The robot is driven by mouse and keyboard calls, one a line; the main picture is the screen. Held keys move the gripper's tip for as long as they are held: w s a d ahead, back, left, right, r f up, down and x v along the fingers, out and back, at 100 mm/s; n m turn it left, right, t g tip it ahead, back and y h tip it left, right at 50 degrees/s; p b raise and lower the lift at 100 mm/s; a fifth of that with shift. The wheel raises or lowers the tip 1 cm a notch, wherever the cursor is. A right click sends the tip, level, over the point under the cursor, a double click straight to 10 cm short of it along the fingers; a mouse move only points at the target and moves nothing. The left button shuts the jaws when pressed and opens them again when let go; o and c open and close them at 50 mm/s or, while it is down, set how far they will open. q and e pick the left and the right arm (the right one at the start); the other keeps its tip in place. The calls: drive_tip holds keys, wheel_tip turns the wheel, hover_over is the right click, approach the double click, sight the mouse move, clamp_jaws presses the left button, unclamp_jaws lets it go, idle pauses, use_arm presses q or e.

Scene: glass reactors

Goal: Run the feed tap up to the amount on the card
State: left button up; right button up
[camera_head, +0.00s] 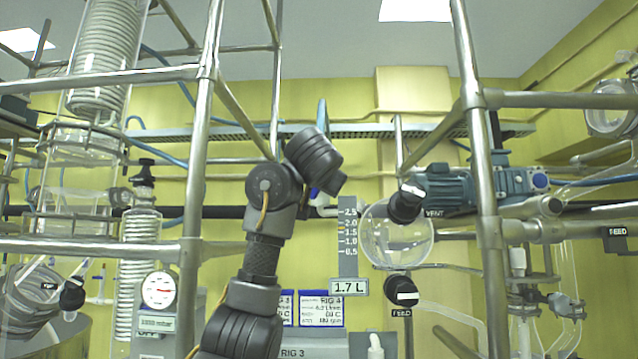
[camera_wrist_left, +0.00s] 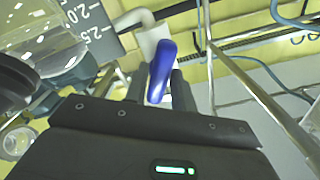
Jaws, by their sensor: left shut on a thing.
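A blue tap lever (camera_wrist_left: 162,68) on a white pipe (camera_wrist_left: 150,32) sits between the fingers of my left gripper (camera_wrist_left: 159,84), which is shut on it. In the head view my arm hides most of that gripper; only a bit of the blue lever (camera_head: 314,191) shows. The card (camera_head: 349,287) reads 1.7 L. It hangs under a grey scale (camera_head: 348,240) marked 0.5 to 2.5, beside a round clear glass vessel (camera_head: 397,245). I cannot make out a liquid level in the vessel. My right gripper is not in view.
A black VENT knob (camera_head: 405,204) is at the vessel's top; a black knob (camera_head: 402,291) labelled FEED is below it. Steel frame posts (camera_head: 200,180) and (camera_head: 484,190) stand left and right. A pressure gauge (camera_head: 158,290) is lower left. A blue motor (camera_head: 470,188) is right.

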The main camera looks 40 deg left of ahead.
use_arm(q)
drive_tip(key=m+b, duration=0.3)
drive_tip(key=m, duration=0.8)
drive_tip(key=shift+m, duration=0.3)
idle(0.5)
drive_tip(key=o, duration=0.9)
drive_tip(key=shift+c, duration=0.2)
drive_tip(key=shift+b, duration=0.3)
